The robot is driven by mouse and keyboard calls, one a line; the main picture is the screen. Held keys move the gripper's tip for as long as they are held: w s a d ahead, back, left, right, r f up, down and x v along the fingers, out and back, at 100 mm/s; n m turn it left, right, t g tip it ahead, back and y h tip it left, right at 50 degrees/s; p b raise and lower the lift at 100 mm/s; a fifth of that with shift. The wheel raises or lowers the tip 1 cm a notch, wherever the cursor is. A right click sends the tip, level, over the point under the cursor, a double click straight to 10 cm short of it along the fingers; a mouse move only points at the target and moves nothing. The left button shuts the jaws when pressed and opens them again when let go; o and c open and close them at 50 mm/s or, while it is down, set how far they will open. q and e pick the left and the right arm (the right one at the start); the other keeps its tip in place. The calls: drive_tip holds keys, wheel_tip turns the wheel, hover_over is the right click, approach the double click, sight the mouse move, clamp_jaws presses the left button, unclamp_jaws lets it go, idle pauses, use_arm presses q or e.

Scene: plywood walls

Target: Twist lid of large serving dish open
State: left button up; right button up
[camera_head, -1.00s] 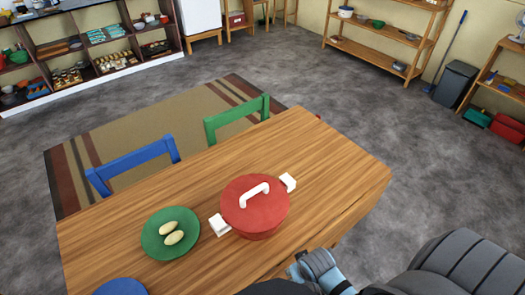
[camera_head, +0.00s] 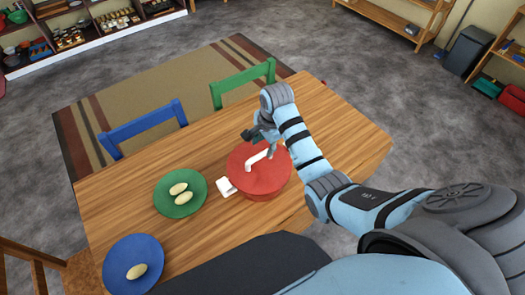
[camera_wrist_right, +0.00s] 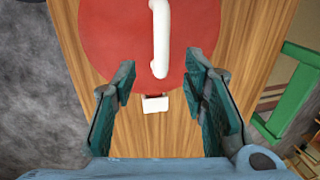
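The large serving dish (camera_head: 262,193) is a red round pot on the wooden table, with a red lid (camera_head: 245,160) on it. A white bar handle (camera_head: 257,159) stands on the lid, and a white side handle (camera_head: 226,187) sticks out at the left. My right gripper (camera_head: 266,141) is above the lid's far edge, by the handle. In the right wrist view the lid (camera_wrist_right: 120,45) and its handle (camera_wrist_right: 160,38) lie ahead of my right gripper (camera_wrist_right: 162,78), whose fingers are wide apart with nothing between them. The left gripper is not in view.
A blue chair (camera_head: 140,127) and a green chair (camera_head: 243,82) stand at the table's far side. The table's right end is clear.

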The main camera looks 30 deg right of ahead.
sight(261, 153)
drive_tip(key=f, duration=0.2)
drive_tip(key=w+f, duration=0.1)
drive_tip(key=f, duration=0.2)
drive_tip(key=w+f, duration=0.1)
drive_tip(key=f, duration=0.2)
drive_tip(key=shift+a, duration=0.1)
drive_tip(key=shift+s, duration=0.1)
drive_tip(key=shift+c, duration=0.2)
clamp_jaws()
drive_tip(key=shift+r+n, duration=0.1)
drive_tip(key=shift+n, duration=0.8)
drive_tip(key=shift+a+n, duration=0.1)
drive_tip(key=shift+n, duration=0.4)
